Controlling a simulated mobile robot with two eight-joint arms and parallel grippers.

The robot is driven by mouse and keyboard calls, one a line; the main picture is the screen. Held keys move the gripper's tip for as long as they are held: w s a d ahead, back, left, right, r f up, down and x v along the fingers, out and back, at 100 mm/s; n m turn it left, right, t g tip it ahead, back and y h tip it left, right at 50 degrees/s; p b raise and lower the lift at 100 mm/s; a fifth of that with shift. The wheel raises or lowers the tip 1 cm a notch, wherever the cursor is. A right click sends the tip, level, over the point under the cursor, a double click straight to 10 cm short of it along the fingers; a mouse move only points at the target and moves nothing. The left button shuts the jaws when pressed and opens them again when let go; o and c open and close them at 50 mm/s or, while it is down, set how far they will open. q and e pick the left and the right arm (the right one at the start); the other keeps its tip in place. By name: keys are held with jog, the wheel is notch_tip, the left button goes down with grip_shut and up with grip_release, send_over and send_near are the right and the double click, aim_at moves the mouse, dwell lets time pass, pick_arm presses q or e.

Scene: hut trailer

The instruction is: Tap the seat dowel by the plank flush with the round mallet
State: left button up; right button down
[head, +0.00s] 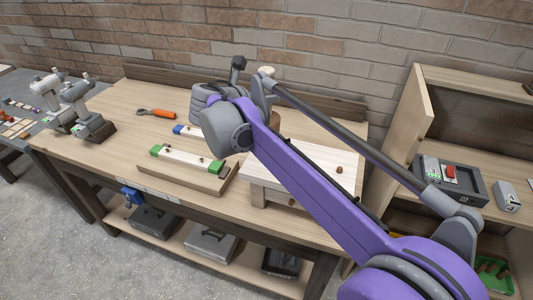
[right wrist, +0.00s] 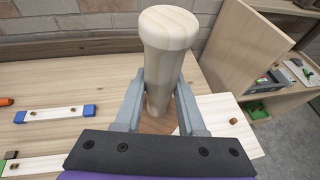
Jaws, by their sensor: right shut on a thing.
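My right gripper (right wrist: 158,100) is shut on the pale wooden handle (right wrist: 165,50) of the round mallet. The handle stands upright between the fingers; its top also shows in the head view (head: 267,71). A brown part below the fingers looks like the head, mostly hidden. The pale seat (head: 318,158) lies at the bench's right, partly behind my arm. One dowel (head: 339,170) stands up from it, also seen in the right wrist view (right wrist: 233,121). Any seat dowel nearer the plank is hidden. The green-ended plank (head: 190,161) lies left of the seat. My left gripper is out of view.
A blue-ended plank (right wrist: 55,114) lies behind the green-ended one. An orange-handled tool (head: 160,113) lies at the back left. Drill-like tools (head: 78,100) stand at the bench's left end. A shelf unit (head: 455,95) stands to the right.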

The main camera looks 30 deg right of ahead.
aim_at(266, 113)
pick_arm(q)
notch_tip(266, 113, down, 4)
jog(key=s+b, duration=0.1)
jog(key=b, duration=0.2)
pick_arm(e)
notch_tip(266, 113, down, 6)
jog(key=shift+w+f, duration=0.1)
jog(key=shift+f, duration=0.05)
jog(key=shift+s+r, duration=0.2)
jog(key=shift+r, duration=0.35)
jog(key=shift+s+d+r+p, duration=0.1)
jog(key=shift+s+r+p, duration=0.15)
jog(key=shift+r+p, duration=0.1)
pick_arm(q)
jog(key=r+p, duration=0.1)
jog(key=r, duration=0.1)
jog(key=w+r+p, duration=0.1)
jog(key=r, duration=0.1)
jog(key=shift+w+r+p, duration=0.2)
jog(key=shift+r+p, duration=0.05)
jog(key=shift+p, duration=0.1)
pick_arm(e)
jog(key=d+r, duration=0.5)
jog(key=d, duration=0.2)
jog(key=shift+w+d, duration=0.2)
jog(key=shift+w, duration=0.2)
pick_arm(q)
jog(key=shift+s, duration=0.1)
